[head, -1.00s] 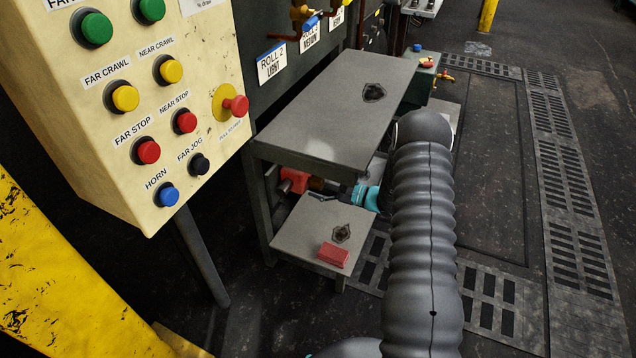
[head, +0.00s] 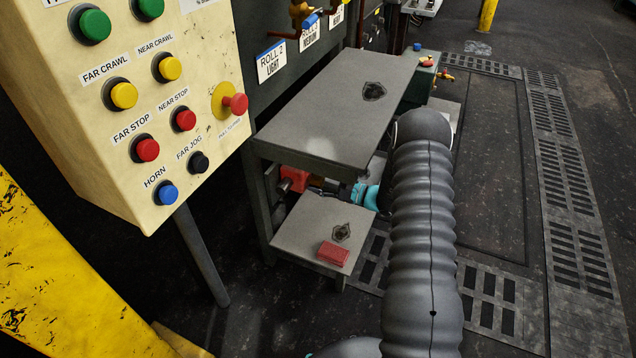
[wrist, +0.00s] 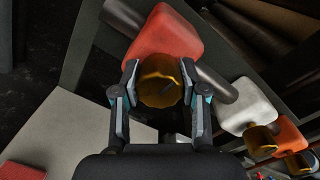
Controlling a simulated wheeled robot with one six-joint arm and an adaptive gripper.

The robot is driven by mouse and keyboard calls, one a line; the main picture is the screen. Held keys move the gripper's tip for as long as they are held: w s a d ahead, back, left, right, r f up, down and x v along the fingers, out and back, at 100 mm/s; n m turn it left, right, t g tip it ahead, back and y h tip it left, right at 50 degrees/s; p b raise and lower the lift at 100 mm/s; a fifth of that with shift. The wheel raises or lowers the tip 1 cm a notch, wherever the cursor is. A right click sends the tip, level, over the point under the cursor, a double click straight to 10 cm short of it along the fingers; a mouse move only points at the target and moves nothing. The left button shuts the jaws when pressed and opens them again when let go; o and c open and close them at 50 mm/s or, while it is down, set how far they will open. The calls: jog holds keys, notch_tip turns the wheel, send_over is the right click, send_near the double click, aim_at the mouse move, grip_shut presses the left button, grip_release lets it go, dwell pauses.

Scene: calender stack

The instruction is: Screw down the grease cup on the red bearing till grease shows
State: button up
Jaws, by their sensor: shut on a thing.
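The red bearing (wrist: 167,36) is at the top middle of the wrist view, with a shaft passing through it. The brass grease cup (wrist: 160,82) stands out from it toward my wrist camera. My gripper (wrist: 160,88) has one finger on each side of the cup and is shut on it. In the head view the red bearing (head: 293,179) shows under the grey table top, and my gripper (head: 335,189) reaches in from the right. The cup is too dark and small there to make out clearly. I see no clear grease at the cup.
A white bearing (wrist: 246,106) and an orange bearing (wrist: 287,134), with brass cups, sit to the right. The upper shelf (head: 330,115) overhangs my gripper. A red block (head: 333,254) lies on the lower shelf (head: 305,232). A yellow button panel (head: 140,190) stands at left.

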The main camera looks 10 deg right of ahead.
jog(key=m, duration=0.6)
jog(key=shift+m+b, duration=0.3)
jog(key=shift+w, duration=0.1)
dwell(0.4)
jog(key=o, duration=1.1)
jog(key=shift+o, duration=0.2)
jog(key=v, duration=1.2)
jog(key=shift+f, duration=0.1)
